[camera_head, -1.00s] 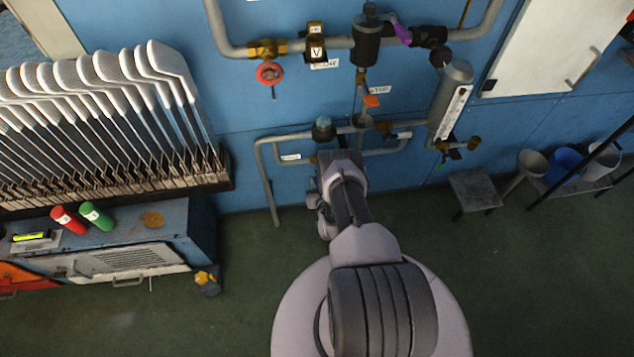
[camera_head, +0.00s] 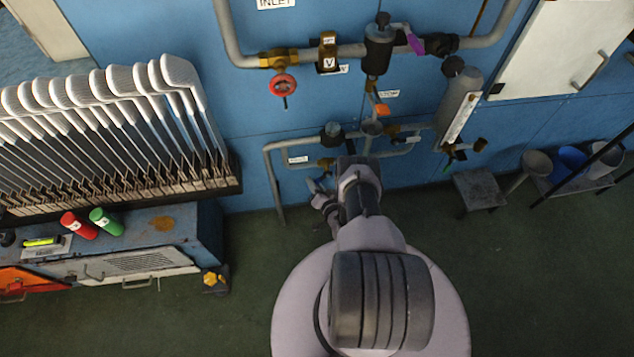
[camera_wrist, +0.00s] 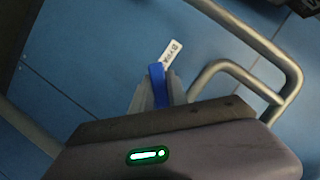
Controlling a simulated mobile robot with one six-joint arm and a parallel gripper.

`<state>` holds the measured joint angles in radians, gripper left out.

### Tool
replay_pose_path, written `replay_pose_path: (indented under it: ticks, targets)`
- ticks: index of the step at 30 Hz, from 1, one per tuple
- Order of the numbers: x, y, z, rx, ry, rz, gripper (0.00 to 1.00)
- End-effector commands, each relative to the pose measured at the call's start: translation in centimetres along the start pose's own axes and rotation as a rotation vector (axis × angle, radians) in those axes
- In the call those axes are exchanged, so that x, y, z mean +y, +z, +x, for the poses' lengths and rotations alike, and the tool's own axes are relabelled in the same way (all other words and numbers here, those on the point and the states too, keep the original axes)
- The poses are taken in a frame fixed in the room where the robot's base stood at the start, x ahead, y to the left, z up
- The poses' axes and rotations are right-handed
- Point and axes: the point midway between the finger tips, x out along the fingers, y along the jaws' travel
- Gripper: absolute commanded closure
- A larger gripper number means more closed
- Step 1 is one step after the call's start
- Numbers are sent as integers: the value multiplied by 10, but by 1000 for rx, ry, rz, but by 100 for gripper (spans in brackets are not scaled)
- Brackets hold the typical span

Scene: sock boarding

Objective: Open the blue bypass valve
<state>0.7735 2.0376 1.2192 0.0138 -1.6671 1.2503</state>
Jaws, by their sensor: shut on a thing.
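The blue bypass valve handle (camera_wrist: 157,84) shows in the wrist view between the fingers of my gripper (camera_wrist: 156,98), which is shut on it. A white tag (camera_wrist: 172,54) with lettering that seems to start "BYPA" is just beyond the handle. In the head view, my gripper (camera_head: 322,184) is at the lower pipe loop against the blue wall. My arm hides most of the valve there; a small bit of blue shows beside the gripper. The valve body cannot be made out in the wrist view.
Grey pipes (camera_head: 270,180) loop around the valve close to my gripper. A grey stool (camera_head: 480,190) stands to the right. A rack of white sock forms stands left. The green floor between is clear.

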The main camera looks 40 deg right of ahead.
Motion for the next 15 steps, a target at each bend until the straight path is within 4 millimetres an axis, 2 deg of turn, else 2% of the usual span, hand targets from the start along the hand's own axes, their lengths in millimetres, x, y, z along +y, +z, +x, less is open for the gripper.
replay_pose_path:
  ticks: [15]
  targets:
    - [-33, -5, -4, -3, -181, 439, 100]
